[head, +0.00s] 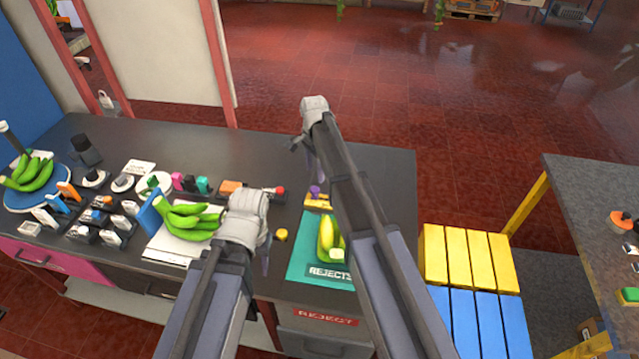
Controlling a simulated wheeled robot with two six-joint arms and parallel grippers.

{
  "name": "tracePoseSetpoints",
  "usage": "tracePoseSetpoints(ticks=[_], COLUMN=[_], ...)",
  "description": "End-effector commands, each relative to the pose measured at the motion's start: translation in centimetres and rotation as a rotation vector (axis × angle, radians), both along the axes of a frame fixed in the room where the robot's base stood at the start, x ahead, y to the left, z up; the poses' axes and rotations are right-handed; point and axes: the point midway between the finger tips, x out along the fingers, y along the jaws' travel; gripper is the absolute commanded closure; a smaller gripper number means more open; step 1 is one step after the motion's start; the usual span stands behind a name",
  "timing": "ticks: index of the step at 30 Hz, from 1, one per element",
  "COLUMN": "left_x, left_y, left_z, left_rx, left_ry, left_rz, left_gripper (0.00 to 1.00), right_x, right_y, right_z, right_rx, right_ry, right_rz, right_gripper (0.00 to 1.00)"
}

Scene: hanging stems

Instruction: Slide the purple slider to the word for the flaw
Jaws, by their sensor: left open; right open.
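The purple slider (315,190) is a small knob at the back of the green reject mat, by a small yellow strip (317,202). Any words beside it are too small to read. My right gripper (306,160) is open and empty, just above and behind the purple slider. My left gripper (264,258) is open, low over the counter's front part, between a green banana bunch (188,220) on a white sheet and the mat. A yellow-green banana bunch (325,240) lies on the green mat (303,262), partly hidden by my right arm. I cannot make out a flaw.
The dark counter (370,160) holds several small devices and colored blocks at the left. A blue round scale (40,195) carries more green bananas. A yellow knob (281,235) sits near my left gripper. A yellow-and-blue slatted stool (470,256) stands right of the counter.

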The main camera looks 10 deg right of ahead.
Motion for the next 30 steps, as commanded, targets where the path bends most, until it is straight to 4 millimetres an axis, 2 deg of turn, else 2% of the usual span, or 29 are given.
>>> tracePoseSetpoints(ticks=[8,21,30], left_x=[0.0,0.0,0.0], left_y=[0.0,0.0,0.0], left_z=[-1.9,-7.2,-7.8], left_rx=[0.000,0.000,0.000], left_ry=[0.000,0.000,0.000], left_rz=[0.001,0.002,0.001], left_gripper=[0.50,0.50,0.50], right_x=[0.0,-0.1,-0.1], right_y=[0.0,0.1,0.1], right_z=[-1.8,-7.2,-7.8], right_rx=[0.000,0.000,0.000], right_ry=[0.000,0.000,0.000], right_rz=[0.003,0.004,0.004], right_gripper=[0.31,0.31,0.31])
